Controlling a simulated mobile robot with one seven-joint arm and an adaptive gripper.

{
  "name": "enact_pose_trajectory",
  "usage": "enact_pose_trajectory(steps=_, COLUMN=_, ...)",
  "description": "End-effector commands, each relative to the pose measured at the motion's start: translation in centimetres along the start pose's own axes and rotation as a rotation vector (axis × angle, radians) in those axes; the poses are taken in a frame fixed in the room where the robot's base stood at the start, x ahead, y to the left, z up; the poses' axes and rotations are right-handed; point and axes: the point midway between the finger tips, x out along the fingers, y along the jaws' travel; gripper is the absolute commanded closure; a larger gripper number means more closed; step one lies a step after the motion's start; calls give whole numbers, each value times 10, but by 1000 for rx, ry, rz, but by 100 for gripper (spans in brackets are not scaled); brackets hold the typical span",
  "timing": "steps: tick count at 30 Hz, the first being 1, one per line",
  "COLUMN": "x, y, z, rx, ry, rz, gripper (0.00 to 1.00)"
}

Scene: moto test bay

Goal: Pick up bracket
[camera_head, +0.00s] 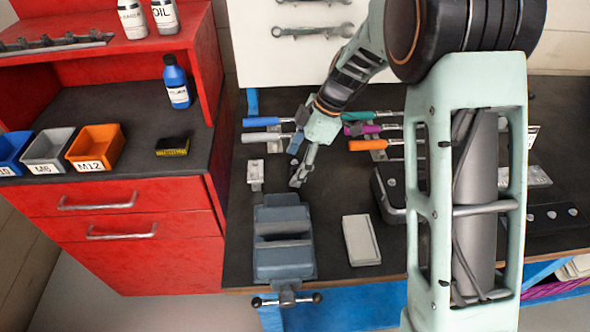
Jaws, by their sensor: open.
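A small pale grey metal piece (255,174), which looks like the bracket, lies on the dark bench top behind the vise. It is too small to make out its exact shape. My gripper (297,166) is to the right of this piece, low over the bench, with its fingers apart. Nothing shows between the fingers. I cannot tell its exact height above the bench. My arm hides part of the bench to the right.
A blue-grey vise (284,240) stands at the bench's front edge, close to my gripper. A pale flat box (361,240) lies right of it. Coloured-handled tools (368,145) lie behind. A red cabinet (150,262) with small bins (95,147) stands left.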

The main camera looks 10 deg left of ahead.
Motion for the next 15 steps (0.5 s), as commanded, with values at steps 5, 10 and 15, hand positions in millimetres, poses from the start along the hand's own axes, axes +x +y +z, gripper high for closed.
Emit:
enact_pose_trajectory(steps=5, x=5, y=0, z=1, rx=1, ry=0, rz=1, gripper=26)
enact_pose_trajectory(steps=10, x=4, y=0, z=0, rx=1, ry=0, rz=1, gripper=34)
enact_pose_trajectory(steps=15, x=4, y=0, z=0, rx=1, ry=0, rz=1, gripper=52)
